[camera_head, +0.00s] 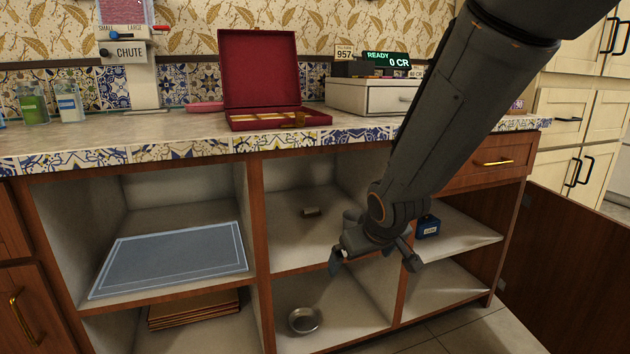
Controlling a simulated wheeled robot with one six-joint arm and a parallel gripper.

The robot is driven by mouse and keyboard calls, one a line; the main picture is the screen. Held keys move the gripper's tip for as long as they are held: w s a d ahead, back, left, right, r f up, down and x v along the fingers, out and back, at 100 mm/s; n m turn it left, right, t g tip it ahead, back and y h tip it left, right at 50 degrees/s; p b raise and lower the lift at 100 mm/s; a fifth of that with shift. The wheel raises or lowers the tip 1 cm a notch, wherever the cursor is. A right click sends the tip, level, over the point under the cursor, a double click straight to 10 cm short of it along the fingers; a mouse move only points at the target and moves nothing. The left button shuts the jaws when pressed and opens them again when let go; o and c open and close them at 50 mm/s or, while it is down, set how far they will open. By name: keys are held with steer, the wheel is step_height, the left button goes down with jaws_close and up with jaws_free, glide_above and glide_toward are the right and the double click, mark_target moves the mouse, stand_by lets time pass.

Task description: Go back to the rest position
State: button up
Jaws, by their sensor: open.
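My gripper (376,263) hangs in front of the open shelves of the wooden cabinet (258,215), near the divider between the middle and right bays. Its two fingers are spread apart and nothing shows between them. My dark arm comes down from the top right and hides part of the counter and the middle bay. No samovar or teapot can be made out.
The counter (190,127) carries an open red box (258,75), a chute unit (128,65) and a cash register (372,96). Shelves hold a blue mat (170,262), a metal bowl (304,319) and a blue box (427,226). An open door (570,260) stands at right.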

steer(key=s+a+r+g, duration=0.15)
steer(key=s+a, duration=0.25)
steer(key=s, duration=0.6)
steer(key=s+a+r+n+g+y, duration=0.1)
steer(key=s+a+g, duration=0.25)
steer(key=s, duration=0.65)
steer(key=s+a+r+g, duration=0.2)
steer(key=s+a, duration=0.2)
steer(key=s, duration=0.6)
steer(key=d+r+m+h+p, duration=0.1)
steer(key=d+r+m+p, duration=0.1)
steer(key=d+r+p, duration=0.8)
steer(key=s+d+r+m+h+p, duration=0.1)
steer(key=d+r+m+p, duration=0.2)
steer(key=d+r+p, duration=0.7)
step_height(320, 180, up, 6)
steer(key=p, duration=1.4)
steer(key=shift+d+f, duration=0.15)
